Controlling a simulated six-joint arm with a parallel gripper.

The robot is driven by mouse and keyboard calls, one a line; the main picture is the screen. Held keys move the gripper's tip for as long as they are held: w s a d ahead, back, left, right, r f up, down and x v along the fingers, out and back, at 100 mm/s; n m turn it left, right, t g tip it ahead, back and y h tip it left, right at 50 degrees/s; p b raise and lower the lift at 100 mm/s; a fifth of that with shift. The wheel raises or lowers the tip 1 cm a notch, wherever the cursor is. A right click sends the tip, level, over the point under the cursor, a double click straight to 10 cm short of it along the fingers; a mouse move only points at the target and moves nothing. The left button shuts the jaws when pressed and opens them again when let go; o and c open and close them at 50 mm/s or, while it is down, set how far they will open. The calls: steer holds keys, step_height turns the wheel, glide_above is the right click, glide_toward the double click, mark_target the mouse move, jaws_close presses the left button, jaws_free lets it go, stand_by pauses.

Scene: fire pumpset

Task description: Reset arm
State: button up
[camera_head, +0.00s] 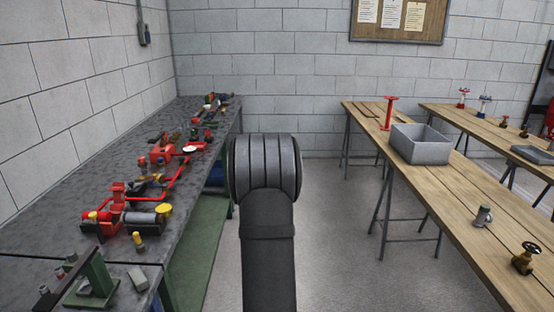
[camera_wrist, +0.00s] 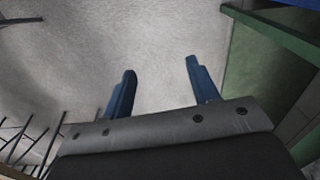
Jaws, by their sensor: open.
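My gripper (camera_wrist: 158,80) shows in the wrist view with its two blue fingers spread apart. It is open and nothing is between the fingers; only grey floor shows beyond them. In the head view my dark arm stands in the middle, over the aisle between the benches, and the gripper itself is hidden there.
A dark bench (camera_head: 62,178) on the left bears several pump parts, including a red pumpset (camera_head: 122,210). A wooden table (camera_head: 462,210) on the right bears a grey bin (camera_head: 420,149), a red stand (camera_head: 389,112) and a brass valve (camera_head: 525,258). The aisle floor (camera_head: 335,215) is clear.

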steer(key=a+r+n, duration=0.3)
steer(key=a, duration=0.4)
steer(key=shift+a, duration=0.3)
steer(key=shift+r, duration=0.1)
steer(key=o, duration=1)
steer(key=s+a+r+m, duration=0.1)
steer(key=s+a+r, duration=0.2)
steer(key=a+r, duration=0.75)
steer(key=s+a+r+m, duration=0.1)
steer(key=s+a+r, duration=0.2)
steer(key=a+r, duration=0.75)
steer(key=s+a+r+m, duration=0.1)
steer(key=s+a+r, duration=0.5)
steer(key=s+r, duration=0.2)
steer(key=s+a+r+m, duration=0.1)
steer(key=s+a+r, duration=0.4)
steer(key=s+r, duration=0.35)
step_height(320, 180, down, 10)
steer(key=shift+s+a+f, duration=0.1)
steer(key=shift+s+f, duration=0.05)
steer(key=shift+f, duration=0.05)
